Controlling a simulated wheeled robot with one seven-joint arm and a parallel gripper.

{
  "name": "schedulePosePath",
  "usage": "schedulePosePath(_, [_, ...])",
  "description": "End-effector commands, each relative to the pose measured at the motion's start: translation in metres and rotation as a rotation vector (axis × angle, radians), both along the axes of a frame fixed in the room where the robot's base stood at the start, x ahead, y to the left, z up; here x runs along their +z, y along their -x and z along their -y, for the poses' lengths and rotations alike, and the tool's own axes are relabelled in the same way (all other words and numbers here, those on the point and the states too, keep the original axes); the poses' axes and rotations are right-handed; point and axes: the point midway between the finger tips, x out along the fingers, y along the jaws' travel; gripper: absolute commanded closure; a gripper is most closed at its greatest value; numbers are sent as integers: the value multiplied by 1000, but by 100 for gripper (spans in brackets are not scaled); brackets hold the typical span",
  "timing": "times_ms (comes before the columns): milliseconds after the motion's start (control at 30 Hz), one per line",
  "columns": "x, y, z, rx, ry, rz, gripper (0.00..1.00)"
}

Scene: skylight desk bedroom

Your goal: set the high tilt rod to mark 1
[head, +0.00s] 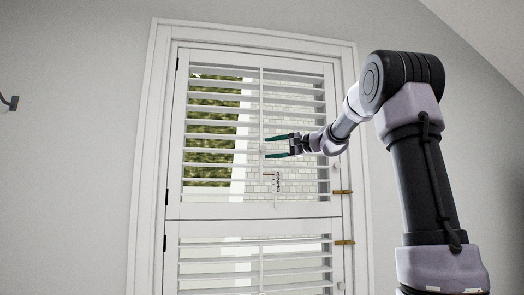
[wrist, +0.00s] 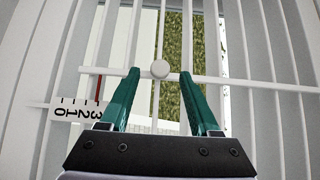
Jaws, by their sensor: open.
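The high tilt rod (head: 262,100) is a thin white upright bar on the upper shutter panel. In the wrist view the rod (wrist: 260,84) runs across the picture and has a round white knob (wrist: 160,69). My gripper (head: 267,147) is open and empty in front of the rod. In the wrist view the knob appears between the green fingertips (wrist: 160,73), with a gap on each side; I cannot tell the depth. The scale (head: 277,182), numbered 3 to 0 downward, sits below my gripper. A red pointer (wrist: 98,88) stands at about mark 3.
White slats (head: 212,122) of the upper panel lie close behind the rod, tilted open with greenery showing through. A lower shutter panel (head: 205,225) has its own slats. Two brass-coloured latches (head: 342,192) stick out at the right frame. A dark wall hook (head: 10,102) is far left.

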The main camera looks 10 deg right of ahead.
Motion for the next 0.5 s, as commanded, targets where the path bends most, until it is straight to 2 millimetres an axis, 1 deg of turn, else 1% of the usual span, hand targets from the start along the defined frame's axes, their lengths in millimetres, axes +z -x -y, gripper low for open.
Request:
schedulePosePath(33, [0,-7,-7,3,-1,0,37])
schedulePosePath(100, [0,-14,-15,2,-1,0,37])
schedulePosePath(200, [0,-23,-24,2,-1,-1,37])
schedulePosePath(333, [0,-29,-30,0,0,0,37])
schedulePosePath(500, [0,-31,-32,0,0,0,37])
